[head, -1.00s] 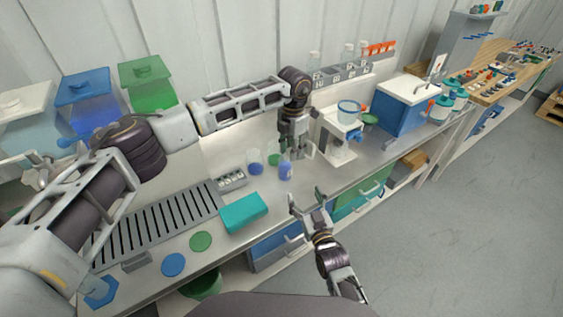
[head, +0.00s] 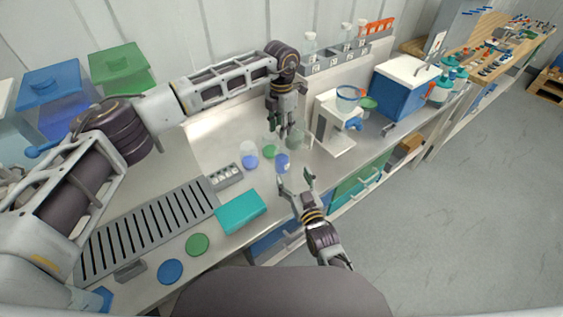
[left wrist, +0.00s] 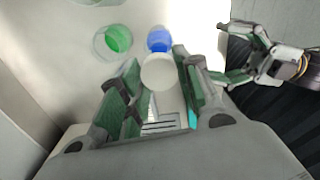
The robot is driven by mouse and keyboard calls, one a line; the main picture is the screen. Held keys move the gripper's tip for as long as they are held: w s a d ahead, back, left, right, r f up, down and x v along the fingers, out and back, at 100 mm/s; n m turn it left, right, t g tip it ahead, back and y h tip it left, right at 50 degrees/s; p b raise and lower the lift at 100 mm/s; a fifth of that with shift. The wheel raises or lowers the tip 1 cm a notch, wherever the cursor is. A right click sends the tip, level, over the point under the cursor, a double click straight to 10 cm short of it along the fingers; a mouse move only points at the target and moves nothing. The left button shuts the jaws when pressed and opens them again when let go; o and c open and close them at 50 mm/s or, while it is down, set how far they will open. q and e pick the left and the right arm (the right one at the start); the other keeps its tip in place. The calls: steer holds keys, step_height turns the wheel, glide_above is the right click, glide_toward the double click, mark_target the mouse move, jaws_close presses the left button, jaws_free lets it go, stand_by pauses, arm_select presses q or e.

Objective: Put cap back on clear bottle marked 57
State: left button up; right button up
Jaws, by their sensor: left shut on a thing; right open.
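My left gripper (head: 285,132) hangs over the bench behind the small vessels. In the left wrist view its fingers (left wrist: 160,85) are closed about a pale round thing (left wrist: 158,72), seen end on; I cannot tell whether it is a cap or a bottle top. A blue-filled vessel (head: 282,164) stands below the gripper, nearest my right gripper. A green one (head: 269,150) and another blue one (head: 249,158) stand to its left. My right gripper (head: 295,185) is open and empty, just in front of the right blue vessel. I cannot read a 57 anywhere.
A teal box (head: 240,212), a small grey rack (head: 225,177) and a slotted grille (head: 150,232) lie to the left. A white stand (head: 335,130) is to the right. Clear bottles (head: 309,47) stand in a rack at the back. Green (head: 197,244) and blue discs (head: 170,271) lie in front.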

mark_target(284, 159)
steer(key=shift+w, duration=0.15)
steer(key=shift+w+a, duration=0.1)
steer(key=shift+w, duration=0.05)
steer(key=shift+x, duration=5.7)
steer(key=shift+c, duration=0.3)
steer(key=c, duration=1.5)
arm_select(q)
steer(key=shift+f, duration=2.5)
steer(key=shift+f, duration=0.15)
steer(key=shift+f, duration=0.75)
